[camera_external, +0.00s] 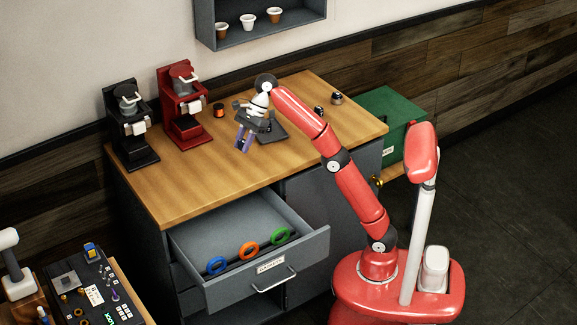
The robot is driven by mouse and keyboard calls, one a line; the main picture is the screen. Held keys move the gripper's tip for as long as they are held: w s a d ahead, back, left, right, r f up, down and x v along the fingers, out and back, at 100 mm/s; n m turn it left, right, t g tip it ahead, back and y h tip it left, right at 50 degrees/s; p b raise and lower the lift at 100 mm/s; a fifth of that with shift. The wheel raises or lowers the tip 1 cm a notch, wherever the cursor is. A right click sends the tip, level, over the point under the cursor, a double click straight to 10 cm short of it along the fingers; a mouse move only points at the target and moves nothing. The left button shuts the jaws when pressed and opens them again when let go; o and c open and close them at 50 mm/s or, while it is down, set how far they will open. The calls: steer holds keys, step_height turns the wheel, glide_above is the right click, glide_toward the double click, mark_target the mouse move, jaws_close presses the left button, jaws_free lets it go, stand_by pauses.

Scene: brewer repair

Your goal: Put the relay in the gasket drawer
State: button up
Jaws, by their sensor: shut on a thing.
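The gasket drawer (228,283) is pulled open below the wooden counter, with a label and a handle on its front. Blue, orange and green rings lie in it. I cannot pick out the relay with certainty in this view.
A black machine (130,127) and a red machine (183,105) stand at the counter's back left. A dark tray (272,132) lies beside my gripper. A green box (385,115) stands right. The counter's front left (185,190) is clear. A tool panel (90,290) lies lower left.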

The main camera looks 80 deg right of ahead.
steer(key=s+a+f+m+b, duration=0.1)
steer(key=s+a+f+m+t+h+b, duration=0.1)
steer(key=a+f, duration=0.1)
steer(key=s+a+f+m+b, duration=0.1)
steer(key=shift+s+a+f+m+t, duration=0.3)
steer(key=shift+a+f, duration=0.1)
steer(key=s+a+f+m+t+h+b, duration=0.1)
steer(key=s+a+f+m+b, duration=0.1)
steer(key=s+f, duration=0.15)
steer(key=s+a+f+m+h+b, duration=0.1)
steer(key=s+a+f, duration=0.1)
steer(key=f, duration=0.3)
steer(key=b, duration=0.4)
glide_toward(240, 238)
steer(key=s+d+f, duration=0.2)
steer(key=s+f, duration=0.1)
steer(key=shift+s+d+f, duration=0.1)
steer(key=shift+s+d, duration=0.1)
steer(key=shift+d, duration=0.1)
steer(key=shift+f, duration=0.15)
steer(key=w, duration=0.1)
steer(key=w+a, duration=0.1)
steer(key=w+f, duration=0.1)
steer(key=shift+w+a, duration=0.3)
steer(key=shift+w, duration=0.1)
steer(key=shift+f, duration=0.1)
